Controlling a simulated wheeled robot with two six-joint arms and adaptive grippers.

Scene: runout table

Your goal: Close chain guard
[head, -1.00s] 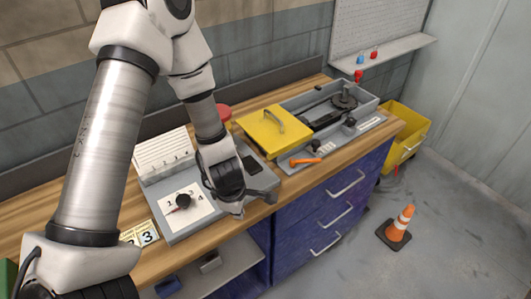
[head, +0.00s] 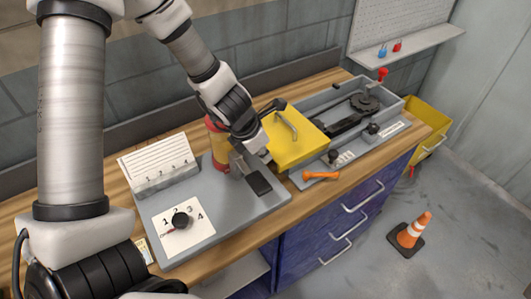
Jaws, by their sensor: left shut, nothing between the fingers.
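The chain guard is a yellow cover (head: 302,153) with a grey handle (head: 288,125) on top. It sits over the left part of a grey housing (head: 392,99); the chain and a dark sprocket (head: 364,103) show uncovered to its right. My left gripper (head: 258,155) is shut and empty, just left of the guard's left edge, above the grey control panel. Whether it touches the guard I cannot tell. My right gripper is not in view.
The control panel (head: 235,205) has a black dial (head: 181,221) numbered 1 to 4. A red and yellow post (head: 215,140) stands behind my left gripper. An orange-handled item (head: 321,176) lies at the housing's front. A cone (head: 410,235) and yellow bin (head: 432,128) stand right.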

